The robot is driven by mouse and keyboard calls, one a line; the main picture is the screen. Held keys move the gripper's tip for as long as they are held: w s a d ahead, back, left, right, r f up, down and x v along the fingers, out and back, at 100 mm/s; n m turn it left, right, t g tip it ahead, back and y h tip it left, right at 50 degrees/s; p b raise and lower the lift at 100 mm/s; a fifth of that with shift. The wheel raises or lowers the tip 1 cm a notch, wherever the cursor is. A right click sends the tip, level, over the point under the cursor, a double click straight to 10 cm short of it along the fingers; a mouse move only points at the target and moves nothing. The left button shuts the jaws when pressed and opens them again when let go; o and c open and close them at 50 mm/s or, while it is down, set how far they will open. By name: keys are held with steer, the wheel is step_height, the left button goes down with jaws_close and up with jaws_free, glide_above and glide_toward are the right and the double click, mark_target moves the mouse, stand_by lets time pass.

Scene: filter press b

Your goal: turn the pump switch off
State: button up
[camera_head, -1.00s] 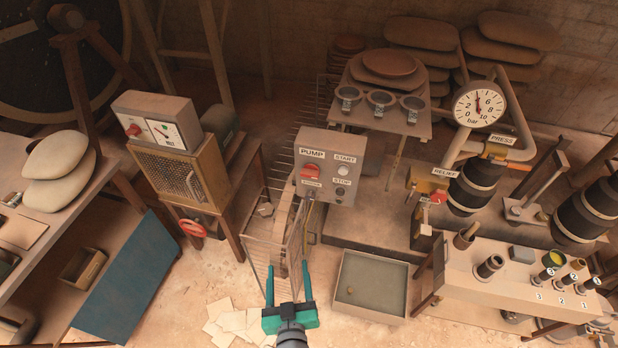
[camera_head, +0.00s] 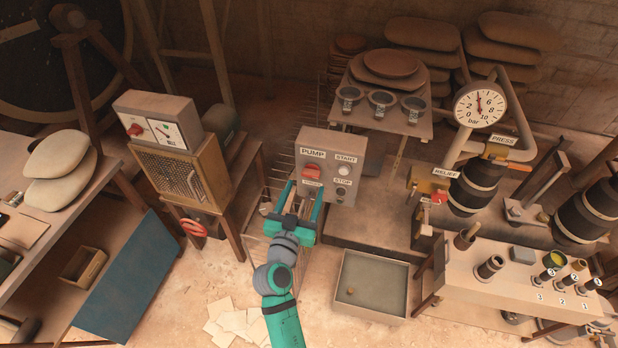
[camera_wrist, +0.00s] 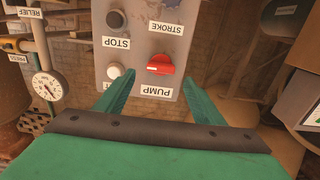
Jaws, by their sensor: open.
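The red pump switch (camera_head: 311,172) sits on the front of a grey control box (camera_head: 346,148), under the PUMP label and beside the START and STOP buttons. My gripper (camera_head: 300,190) is open and empty, just below and in front of the switch in the head view. The wrist view shows its two fingers (camera_wrist: 153,80) spread on either side, apart from the switch.
A grey open bin (camera_head: 371,312) is on the floor to the right. A brown cabinet with a meter box (camera_head: 160,120) stands at left. The relief valve (camera_head: 433,184) and pressure gauge (camera_head: 480,104) are at right.

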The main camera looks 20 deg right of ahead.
mark_target(310, 176)
steer(key=x, duration=0.6)
steer(key=c, duration=1)
steer(key=shift+c, duration=0.2)
